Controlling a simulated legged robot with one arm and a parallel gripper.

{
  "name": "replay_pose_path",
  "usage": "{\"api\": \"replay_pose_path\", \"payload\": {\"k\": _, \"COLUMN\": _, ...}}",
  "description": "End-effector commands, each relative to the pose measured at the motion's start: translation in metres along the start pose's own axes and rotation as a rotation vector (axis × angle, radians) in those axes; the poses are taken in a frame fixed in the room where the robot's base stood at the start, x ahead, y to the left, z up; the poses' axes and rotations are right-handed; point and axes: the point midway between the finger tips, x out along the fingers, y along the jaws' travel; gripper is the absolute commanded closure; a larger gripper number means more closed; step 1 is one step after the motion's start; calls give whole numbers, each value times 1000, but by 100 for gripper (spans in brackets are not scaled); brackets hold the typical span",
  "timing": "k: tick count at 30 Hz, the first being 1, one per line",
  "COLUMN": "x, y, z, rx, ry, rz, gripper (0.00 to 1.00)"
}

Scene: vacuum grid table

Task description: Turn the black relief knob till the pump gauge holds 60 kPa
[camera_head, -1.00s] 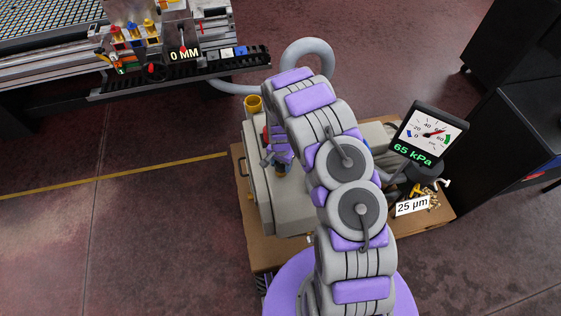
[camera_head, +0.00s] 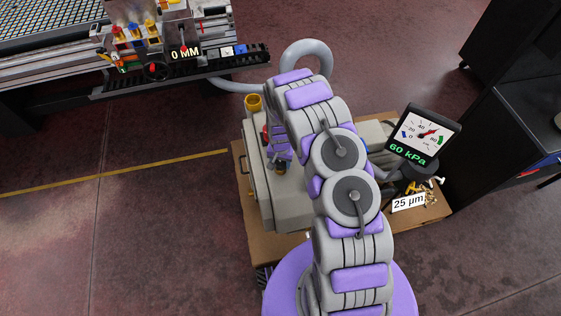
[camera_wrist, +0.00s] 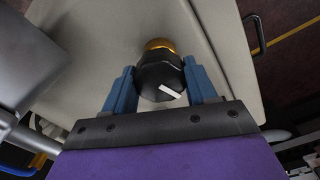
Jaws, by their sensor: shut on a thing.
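The black relief knob (camera_wrist: 160,78) sits on a brass collar (camera_wrist: 158,44) on the grey pump housing in the wrist view. A white mark on it slants down to the right. My gripper (camera_wrist: 161,86) has its blue fingers on both sides of the knob, shut on it. In the head view my arm largely hides the knob. The pump gauge (camera_head: 423,133) stands right of the arm, its red needle pointing up right and its green digits reading 60 kPa. The pump (camera_head: 270,205) is grey and rests on a brown board.
A 25 µm label (camera_head: 408,203) and several small brass parts lie at the board's right. A grey hose (camera_head: 326,50) loops behind my arm. The grid table (camera_head: 50,38) is at upper left, with a 0 MM display. Black cabinets (camera_head: 510,140) stand at right.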

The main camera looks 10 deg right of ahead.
Motion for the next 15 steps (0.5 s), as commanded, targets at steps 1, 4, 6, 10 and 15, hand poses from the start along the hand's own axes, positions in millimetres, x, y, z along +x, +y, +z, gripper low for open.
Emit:
{"api": "replay_pose_path", "payload": {"k": 1, "x": -2, "y": -2, "z": -5, "rx": 0, "ry": 14, "rz": -6, "gripper": 74}}
{"api": "replay_pose_path", "payload": {"k": 4, "x": -2, "y": -2, "z": -5, "rx": 1, "ry": 13, "rz": -6, "gripper": 38}}
{"api": "replay_pose_path", "payload": {"k": 6, "x": -2, "y": -2, "z": -4, "rx": 1, "ry": 10, "rz": -5, "gripper": 31}}
{"api": "replay_pose_path", "payload": {"k": 10, "x": -2, "y": -1, "z": -2, "rx": 1, "ry": 7, "rz": -4, "gripper": 19}}
{"api": "replay_pose_path", "payload": {"k": 15, "x": -1, "y": -1, "z": -1, "rx": 1, "ry": 4, "rz": -2, "gripper": 18}}
